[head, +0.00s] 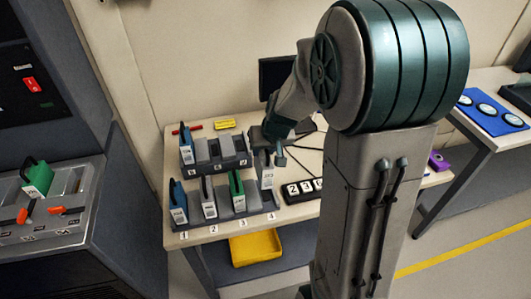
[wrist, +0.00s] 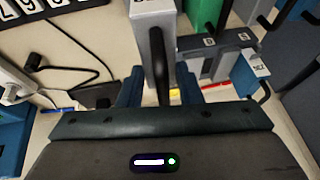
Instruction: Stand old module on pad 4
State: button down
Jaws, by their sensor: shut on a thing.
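A grey module (head: 267,178) with a pale front label and a black handle (wrist: 160,60) is held by my gripper (head: 274,143). In the wrist view the module (wrist: 152,35) sits between the two fingers of my gripper (wrist: 159,92), which are shut on its handle. The module is upright, at the right end of the front row, above the label for pad 4 (head: 271,216). Whether its base touches the pad cannot be told. Pads 1 to 3 hold a blue module (head: 178,205), a grey module (head: 208,200) and a green module (head: 237,190).
A raised rack (head: 215,165) with a blue module (head: 186,147) stands behind the row. A number display (head: 303,188) is close on the right. A yellow bin (head: 256,248) sits below the table. A console with a green module (head: 38,180) stands at left.

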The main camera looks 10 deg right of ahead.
jog(key=shift+f, duration=0.15)
jog(key=shift+d+f+b, duration=0.1)
jog(key=shift+f+b, duration=2.7)
jog(key=shift+f, duration=0.8)
jog(key=shift+d+h+p, duration=0.25)
jog(key=shift+h+p, duration=0.15)
jog(key=shift+p, duration=1)
jog(key=shift+a+p, duration=0.15)
jog(key=shift+p, duration=1.05)
jog(key=shift+a, duration=0.2)
jog(key=shift+f+b, duration=0.55)
jog(key=shift+b, duration=0.05)
jog(key=c, duration=0.9)
grip_release()
jog(key=shift+c, duration=0.2)
